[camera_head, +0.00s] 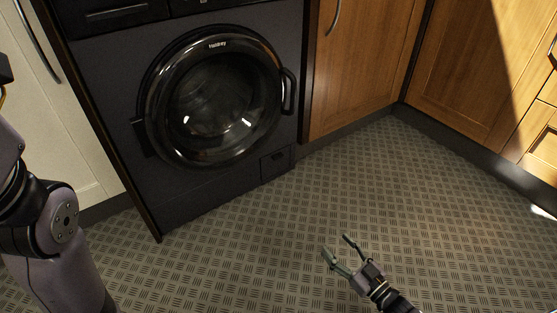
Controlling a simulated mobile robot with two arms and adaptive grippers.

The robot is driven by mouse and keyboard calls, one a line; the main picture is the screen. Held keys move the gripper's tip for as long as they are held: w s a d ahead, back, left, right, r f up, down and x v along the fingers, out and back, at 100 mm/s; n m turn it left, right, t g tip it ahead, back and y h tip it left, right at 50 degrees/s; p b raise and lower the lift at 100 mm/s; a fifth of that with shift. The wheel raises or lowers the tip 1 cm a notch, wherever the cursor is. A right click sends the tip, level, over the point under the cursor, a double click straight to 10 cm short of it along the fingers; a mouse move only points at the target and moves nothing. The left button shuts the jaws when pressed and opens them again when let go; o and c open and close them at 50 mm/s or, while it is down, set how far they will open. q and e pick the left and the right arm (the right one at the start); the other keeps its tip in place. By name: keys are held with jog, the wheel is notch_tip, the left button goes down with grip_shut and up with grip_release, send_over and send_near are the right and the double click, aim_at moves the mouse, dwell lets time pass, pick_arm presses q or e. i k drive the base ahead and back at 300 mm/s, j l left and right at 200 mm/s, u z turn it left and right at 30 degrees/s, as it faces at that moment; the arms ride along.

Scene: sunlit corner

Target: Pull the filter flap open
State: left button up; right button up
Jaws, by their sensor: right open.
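The filter flap (276,164) is a small dark square panel low on the front of the dark washing machine (100,110), at its bottom right. It looks closed, flush with the front, with a small recess near its upper middle. My right gripper (338,246) is open and empty over the floor, in front of the flap and to its right, clearly apart from it. My left arm shows at the left edge of the view, but its gripper is not in view.
The round glass door (215,100) of the machine is shut, with a handle (289,92) on its right. Wooden cabinets (365,60) stand to the right and a white cabinet (60,130) to the left. The patterned floor (400,200) is clear.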

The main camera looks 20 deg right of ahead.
aim_at(277, 165)
jog(key=i, duration=0.85)
